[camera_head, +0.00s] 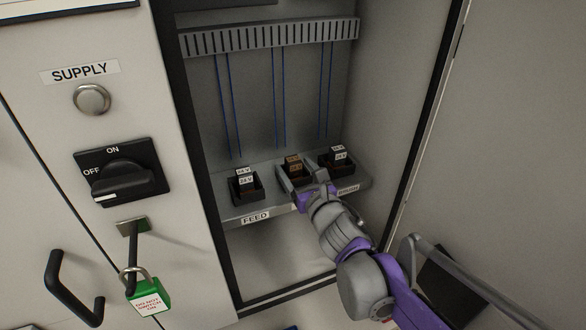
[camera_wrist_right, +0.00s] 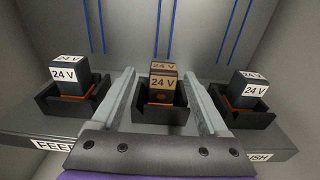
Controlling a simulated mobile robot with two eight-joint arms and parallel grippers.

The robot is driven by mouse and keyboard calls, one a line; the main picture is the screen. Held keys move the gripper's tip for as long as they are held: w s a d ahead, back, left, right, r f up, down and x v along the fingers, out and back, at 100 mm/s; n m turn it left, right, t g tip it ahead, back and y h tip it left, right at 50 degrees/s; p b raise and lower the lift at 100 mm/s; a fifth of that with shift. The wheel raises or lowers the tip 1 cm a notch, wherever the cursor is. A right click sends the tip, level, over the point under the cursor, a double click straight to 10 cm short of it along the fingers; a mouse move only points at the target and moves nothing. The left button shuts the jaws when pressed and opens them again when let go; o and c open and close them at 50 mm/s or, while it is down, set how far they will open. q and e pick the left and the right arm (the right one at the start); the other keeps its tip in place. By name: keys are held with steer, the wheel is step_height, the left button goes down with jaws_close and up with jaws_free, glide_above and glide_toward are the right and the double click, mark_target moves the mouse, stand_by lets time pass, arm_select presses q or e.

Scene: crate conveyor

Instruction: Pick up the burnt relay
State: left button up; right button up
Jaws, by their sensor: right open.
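The burnt relay (camera_head: 293,165) is brown with a darkened "24 V" label and sits in the middle socket on the cabinet shelf. In the right wrist view the burnt relay (camera_wrist_right: 162,86) stands upright in its black socket (camera_wrist_right: 160,114), with a dark scorch spot on its front. My right gripper (camera_head: 300,176) is open in front of it. In the right wrist view the fingers of my right gripper (camera_wrist_right: 163,98) lie one on each side of the middle socket, apart from the relay. My left gripper is not in view.
Relays with white labels stand in the left socket (camera_head: 244,184) and right socket (camera_head: 340,159). A slotted duct (camera_head: 270,36) runs above with blue wires. The cabinet's left front holds a rotary switch (camera_head: 122,172) and a green padlock tag (camera_head: 148,297). The door (camera_head: 510,150) stands at right.

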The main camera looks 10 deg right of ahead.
mark_target(289, 157)
steer(key=x, duration=0.6)
steer(key=shift+d+f, duration=0.15)
steer(key=shift+d, duration=0.1)
steer(key=shift+s, duration=0.1)
jaws_close()
